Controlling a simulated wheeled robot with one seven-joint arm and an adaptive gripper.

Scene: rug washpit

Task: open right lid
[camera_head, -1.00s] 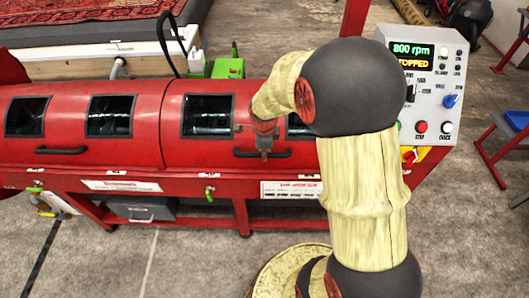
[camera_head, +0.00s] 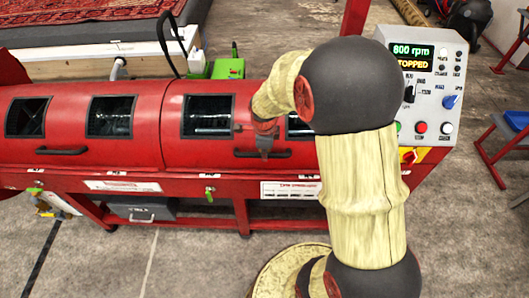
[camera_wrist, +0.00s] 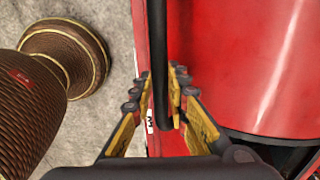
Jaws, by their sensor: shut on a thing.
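The right lid (camera_head: 240,135) is a curved red cover with dark windows on the long red machine. It looks closed. Its black bar handle (camera_head: 279,154) runs along its lower front. My gripper (camera_head: 265,145) is at the middle of this handle. In the wrist view, the yellow and black fingers of my gripper (camera_wrist: 174,100) are shut around the black handle (camera_wrist: 159,60), with red lid surface (camera_wrist: 230,60) to the right. My arm hides the right end of the lid and part of one window in the head view.
The left lid (camera_head: 70,120) has its own handle (camera_head: 62,151) and is closed. A control panel (camera_head: 425,80) at the right reads 800 rpm and STOPPED. A green box (camera_head: 228,69) stands behind the machine. Concrete floor (camera_head: 185,260) in front is mostly clear.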

